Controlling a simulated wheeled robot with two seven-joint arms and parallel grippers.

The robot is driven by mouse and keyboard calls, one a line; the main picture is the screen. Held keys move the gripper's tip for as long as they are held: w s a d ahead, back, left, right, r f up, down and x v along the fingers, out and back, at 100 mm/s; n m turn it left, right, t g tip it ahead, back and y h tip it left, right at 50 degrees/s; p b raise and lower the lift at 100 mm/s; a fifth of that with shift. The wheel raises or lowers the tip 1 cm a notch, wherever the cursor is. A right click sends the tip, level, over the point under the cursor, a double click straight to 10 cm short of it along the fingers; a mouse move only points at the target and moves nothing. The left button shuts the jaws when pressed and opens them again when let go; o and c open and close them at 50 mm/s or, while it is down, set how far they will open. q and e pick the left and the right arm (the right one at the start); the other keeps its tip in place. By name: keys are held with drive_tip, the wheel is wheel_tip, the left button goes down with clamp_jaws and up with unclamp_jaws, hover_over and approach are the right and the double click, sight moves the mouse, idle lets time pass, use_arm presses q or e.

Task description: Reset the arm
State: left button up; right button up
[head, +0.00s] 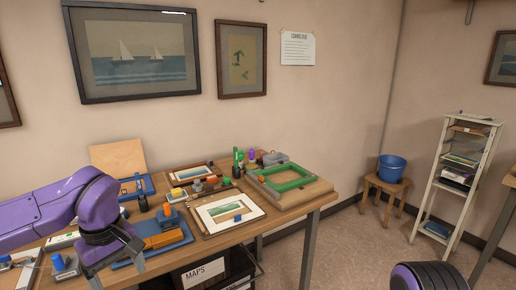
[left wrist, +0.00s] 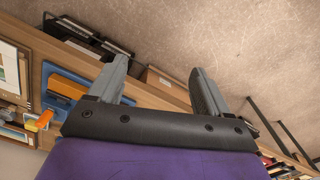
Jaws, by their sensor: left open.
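My left arm comes in from the left in the head view, over the left part of the wooden table. Its gripper (head: 116,262) points down near the table's front edge. In the left wrist view the two grey fingers (left wrist: 160,68) stand wide apart with nothing between them. The table edge, a box and the floor show beyond them. A purple and black part of my own body shows at the bottom right of the head view; my right gripper is not seen there.
The table (head: 290,215) holds a blue tray (head: 150,248), a framed picture (head: 208,212) and a green frame (head: 284,178). A MAPS box (head: 204,274) sits below. A stool with a blue bucket (head: 391,168) and a white shelf (head: 460,170) stand right. Floor between is clear.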

use_arm(q)
drive_tip(key=w+a+f+n+t+y, duration=0.2)
drive_tip(key=w+f+n+t+y, duration=0.25)
drive_tip(key=w+n, duration=0.2)
drive_tip(key=s+d+f+m+t, duration=0.1)
drive_tip(key=s+d+f, duration=0.1)
drive_tip(key=f, duration=0.7)
drive_tip(key=s+d+f+m+t, duration=0.1)
drive_tip(key=s+d+f+t, duration=0.1)
drive_tip(key=f, duration=0.6)
drive_tip(key=s+a+f+m+g, duration=0.1)
drive_tip(key=s+f+m, duration=0.1)
drive_tip(key=s+f, duration=0.3)
drive_tip(key=s+a+f+m+g, duration=0.1)
drive_tip(key=s+f, duration=0.4)
drive_tip(key=s, duration=0.6)
drive_tip(key=s+a+f+m+g+h, duration=0.1)
drive_tip(key=s+a+f+m+g, duration=0.1)
drive_tip(key=s+f+m, duration=0.3)
drive_tip(key=s+f, duration=0.1)
drive_tip(key=s, duration=0.2)
drive_tip(key=shift+s+a, duration=0.2)
drive_tip(key=shift+s, duration=0.1)
drive_tip(key=shift+m, duration=0.25)
